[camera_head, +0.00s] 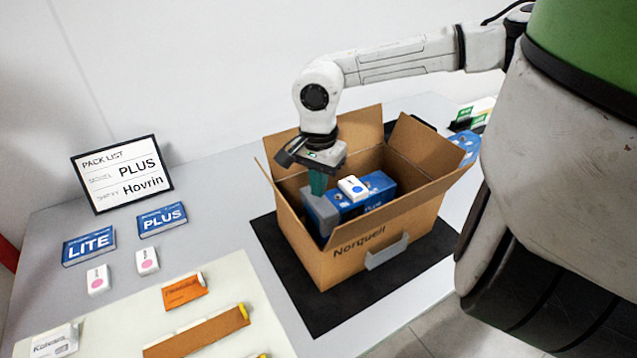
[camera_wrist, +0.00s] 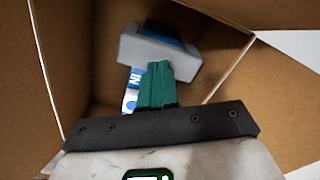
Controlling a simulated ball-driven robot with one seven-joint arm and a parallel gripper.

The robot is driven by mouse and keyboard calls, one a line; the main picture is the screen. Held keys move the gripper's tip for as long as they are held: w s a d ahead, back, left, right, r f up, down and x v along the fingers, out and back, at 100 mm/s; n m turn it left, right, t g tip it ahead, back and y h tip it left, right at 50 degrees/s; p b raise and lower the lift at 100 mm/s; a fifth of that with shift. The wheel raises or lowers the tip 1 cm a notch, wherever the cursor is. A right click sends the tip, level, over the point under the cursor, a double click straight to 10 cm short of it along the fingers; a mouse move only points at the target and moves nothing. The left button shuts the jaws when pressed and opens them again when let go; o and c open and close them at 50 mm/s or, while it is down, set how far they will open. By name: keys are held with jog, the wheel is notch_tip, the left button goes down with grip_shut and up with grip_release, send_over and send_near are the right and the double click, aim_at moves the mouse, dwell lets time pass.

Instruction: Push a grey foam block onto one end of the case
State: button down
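The blue case (camera_head: 376,189) lies inside an open cardboard box (camera_head: 405,217). A grey foam block (camera_head: 322,214) is at the case's left end in the head view; I cannot tell how fully it is seated. In the wrist view the grey foam block (camera_wrist: 186,68) has a dark blue surface (camera_wrist: 160,36) within its outline. My gripper (camera_head: 318,186) points down into the box, close to the foam block. Its green fingers (camera_wrist: 158,70) are together with nothing seen between them, and they overlap the block's edge in the wrist view; contact is unclear.
A white carton (camera_head: 353,188) sits on top of the case. The box stands on a black mat (camera_head: 317,307) with its flaps spread.

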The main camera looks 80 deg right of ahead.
jog(key=shift+f+b, duration=0.7)
jog(key=shift+f, duration=0.1)
dwell(1.0)
jog(key=shift+r+p, duration=1.6)
jog(key=shift+r, duration=1.4)
